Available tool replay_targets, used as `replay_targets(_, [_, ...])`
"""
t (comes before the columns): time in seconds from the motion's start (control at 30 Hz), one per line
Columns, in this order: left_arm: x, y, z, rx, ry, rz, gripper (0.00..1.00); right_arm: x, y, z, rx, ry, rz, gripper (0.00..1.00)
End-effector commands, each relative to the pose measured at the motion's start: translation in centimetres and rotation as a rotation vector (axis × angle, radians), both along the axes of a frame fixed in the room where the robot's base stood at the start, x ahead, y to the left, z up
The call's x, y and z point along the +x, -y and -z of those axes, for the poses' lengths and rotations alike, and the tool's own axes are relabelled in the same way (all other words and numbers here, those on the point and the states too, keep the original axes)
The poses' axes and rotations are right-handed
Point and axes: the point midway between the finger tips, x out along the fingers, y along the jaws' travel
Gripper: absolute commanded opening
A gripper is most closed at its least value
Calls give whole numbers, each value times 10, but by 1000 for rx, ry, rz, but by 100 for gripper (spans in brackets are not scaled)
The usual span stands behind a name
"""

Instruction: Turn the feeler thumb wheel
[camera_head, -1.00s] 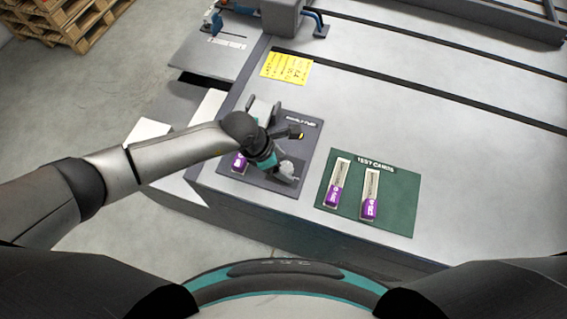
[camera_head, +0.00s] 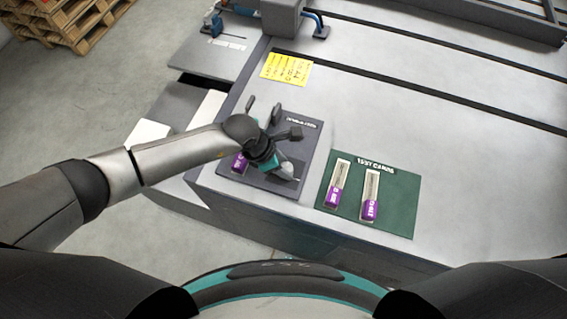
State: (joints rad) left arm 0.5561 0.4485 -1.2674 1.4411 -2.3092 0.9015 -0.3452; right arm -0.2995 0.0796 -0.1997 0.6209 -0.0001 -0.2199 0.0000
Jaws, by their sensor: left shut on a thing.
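My left gripper (camera_head: 289,173) points down over the dark grey mat (camera_head: 303,133) near the table's front left. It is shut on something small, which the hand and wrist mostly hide. I cannot make out the feeler thumb wheel itself. Small dark upright parts (camera_head: 276,113) show just behind my wrist on the mat. A purple-ended card (camera_head: 238,164) lies on the mat, partly hidden left of the gripper. My right gripper is not in view.
A green mat (camera_head: 399,214) labelled test cards holds two purple-ended cards (camera_head: 370,194) to the right. A yellow note (camera_head: 286,69) lies behind the grey mat. The grey table (camera_head: 470,180) is clear at the right. Pallets (camera_head: 70,22) stand far left.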

Motion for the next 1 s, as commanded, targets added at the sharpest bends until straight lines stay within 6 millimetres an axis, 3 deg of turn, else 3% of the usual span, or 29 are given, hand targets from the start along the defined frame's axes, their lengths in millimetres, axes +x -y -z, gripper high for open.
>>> replay_targets(0.1, [0, 0, 0, 0, -1, 0, 0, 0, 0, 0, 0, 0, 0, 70])
replay_targets(0.33, [1, 0, 1, 0, 2, 27, 0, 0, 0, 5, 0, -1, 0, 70])
replay_targets(0.7, [3, 0, 3, 0, 3, 308, 0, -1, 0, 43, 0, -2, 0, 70])
replay_targets(1.0, [2, 0, 0, -2, 2, 370, 0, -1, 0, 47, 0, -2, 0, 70])
